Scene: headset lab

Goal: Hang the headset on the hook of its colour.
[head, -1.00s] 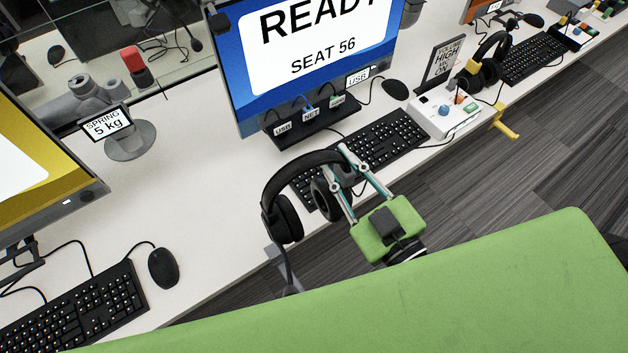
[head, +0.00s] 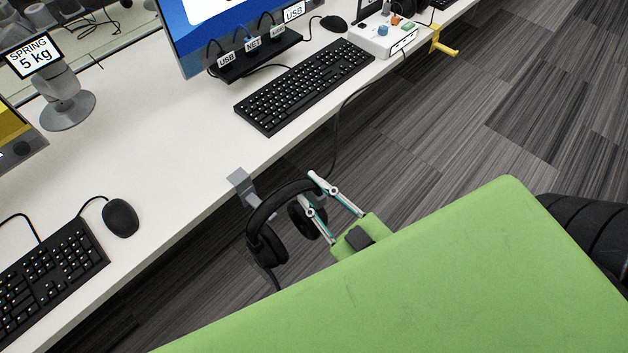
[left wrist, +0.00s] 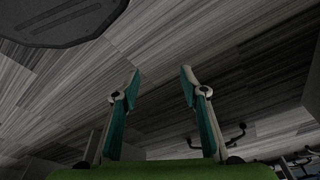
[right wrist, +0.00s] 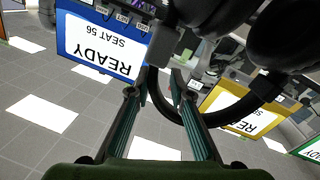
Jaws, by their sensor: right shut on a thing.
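The black headset (head: 268,240) hangs from my right gripper (head: 309,187), which is shut on its headband. It is in front of the desk edge, over the floor in the head view, earcups downward. A grey hook (head: 239,182) is clamped to the desk edge just behind the headband; I cannot tell whether they touch. A yellow hook (head: 440,46) is further along the edge. The headset (right wrist: 245,105) fills the upper right of the right wrist view, its band crossing the fingers. My left gripper (left wrist: 160,74) is open and empty, over the floor.
The floor on the right is clear.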

